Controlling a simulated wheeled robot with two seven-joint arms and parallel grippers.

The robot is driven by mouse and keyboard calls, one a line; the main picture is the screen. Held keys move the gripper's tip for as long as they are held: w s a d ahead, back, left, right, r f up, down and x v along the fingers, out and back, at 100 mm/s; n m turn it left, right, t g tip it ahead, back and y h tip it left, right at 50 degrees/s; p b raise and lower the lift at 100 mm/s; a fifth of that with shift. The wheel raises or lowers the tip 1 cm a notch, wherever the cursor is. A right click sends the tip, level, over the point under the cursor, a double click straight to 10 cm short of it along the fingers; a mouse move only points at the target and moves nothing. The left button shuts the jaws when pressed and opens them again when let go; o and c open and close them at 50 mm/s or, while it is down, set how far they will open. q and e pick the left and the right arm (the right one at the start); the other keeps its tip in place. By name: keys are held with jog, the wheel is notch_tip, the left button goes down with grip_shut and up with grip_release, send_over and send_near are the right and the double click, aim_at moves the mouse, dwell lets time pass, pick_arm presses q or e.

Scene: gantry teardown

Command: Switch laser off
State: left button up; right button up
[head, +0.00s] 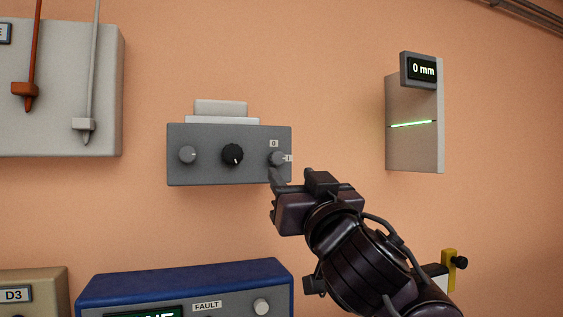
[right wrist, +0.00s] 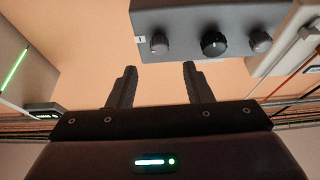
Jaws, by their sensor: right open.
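A dark grey control box (head: 210,172) on the wall carries a small grey knob (head: 277,158) at its right end, with a "0" label above it and an "I" label to its right. Which label the knob points to is too small to tell. The knob also shows in the right wrist view (right wrist: 159,44). My right gripper (head: 292,179) is open and empty, just below and right of that knob, apart from it in the right wrist view (right wrist: 157,74). A light grey laser unit (head: 408,150) shows a lit green line (head: 411,124). My left gripper is not in view.
The box also has a black knob (head: 232,154) and another grey knob (head: 187,155). A display (head: 423,69) reads "0 mm". A blue unit (head: 190,278) marked FAULT sits below. A grey panel with levers (head: 100,50) is upper left. Bare wall lies between box and laser unit.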

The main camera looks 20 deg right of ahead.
aim_at(279, 159)
jog(key=p+x, duration=0.1)
jog(key=x, duration=0.5)
jog(key=shift+w+p, duration=0.2)
jog(key=shift+p, duration=0.1)
jog(key=shift+w+r, duration=0.1)
jog(key=shift+w, duration=0.3)
jog(key=shift+c, duration=0.5)
jog(key=c, duration=0.9)
